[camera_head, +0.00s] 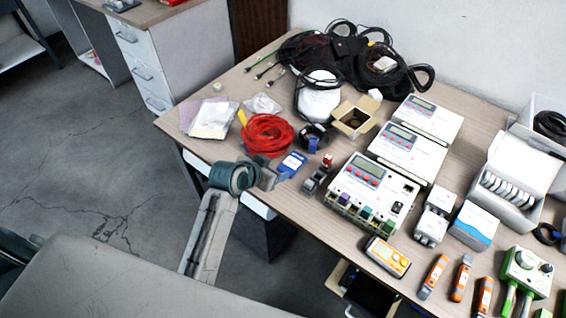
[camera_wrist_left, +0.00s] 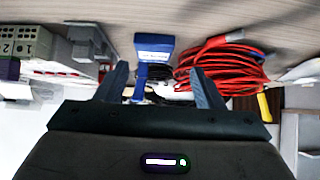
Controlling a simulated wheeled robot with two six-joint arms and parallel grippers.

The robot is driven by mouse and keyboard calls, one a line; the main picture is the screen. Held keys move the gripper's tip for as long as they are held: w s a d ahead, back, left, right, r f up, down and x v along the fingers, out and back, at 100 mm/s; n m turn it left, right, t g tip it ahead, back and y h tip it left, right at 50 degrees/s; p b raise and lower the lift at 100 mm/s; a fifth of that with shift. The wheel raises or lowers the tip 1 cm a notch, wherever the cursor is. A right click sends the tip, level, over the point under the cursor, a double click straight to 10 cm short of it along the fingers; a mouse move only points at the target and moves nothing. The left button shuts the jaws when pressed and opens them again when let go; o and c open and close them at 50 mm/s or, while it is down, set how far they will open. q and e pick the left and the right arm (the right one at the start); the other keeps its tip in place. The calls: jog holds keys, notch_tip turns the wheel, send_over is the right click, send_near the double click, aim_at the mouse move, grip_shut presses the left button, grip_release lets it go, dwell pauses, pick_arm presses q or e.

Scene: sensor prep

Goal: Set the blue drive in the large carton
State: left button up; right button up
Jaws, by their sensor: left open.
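The blue drive (camera_head: 292,164) has a white label and lies near the table's front left edge. My left gripper (camera_head: 272,181) is beside it, at its lower left. In the left wrist view the drive (camera_wrist_left: 154,46) appears between the open fingertips (camera_wrist_left: 159,75), a little beyond them; nothing is held. An open white carton (camera_head: 520,178) with several light items inside stands at the right of the table and is the larger open box. A small open brown carton (camera_head: 353,119) stands at the table's middle. My right gripper is not in view.
A red cable coil (camera_head: 267,134) lies just behind the drive. A small grey-and-red device (camera_head: 320,175) stands to its right. White meter boxes (camera_head: 371,192) and orange-grey tools (camera_head: 461,278) fill the space toward the white carton. Black cables (camera_head: 345,50) crowd the back.

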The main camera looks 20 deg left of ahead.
pick_arm(q)
jog(key=w+g+p, duration=0.1)
jog(key=w+r+g+p, duration=0.1)
jog(key=w, duration=0.1)
jog(key=w+d+r+g+y+p, duration=0.1)
jog(key=shift+w+d+r+g+p, duration=0.1)
jog(key=shift+w+r+g+p, duration=0.1)
jog(key=shift+w+g+p, duration=0.1)
notch_tip(320, 180, up, 4)
jog(key=w+d+g+y+p, duration=0.2)
jog(key=g+p, duration=0.2)
send_over(292, 163)
jog(key=f, duration=0.5)
jog(key=shift+s+a+p, duration=0.3)
jog(key=shift+s+a, duration=0.05)
jog(key=shift+s, duration=0.05)
jog(key=shift+d+f+p, duration=0.15)
jog(key=shift+f+p, duration=0.25)
jog(key=shift+f, duration=0.25)
jog(key=f, duration=0.2)
jog(key=f+p, duration=0.1)
jog(key=f, duration=0.1)
jog(key=shift+w+d, duration=0.2)
jog(key=shift+w, duration=0.15)
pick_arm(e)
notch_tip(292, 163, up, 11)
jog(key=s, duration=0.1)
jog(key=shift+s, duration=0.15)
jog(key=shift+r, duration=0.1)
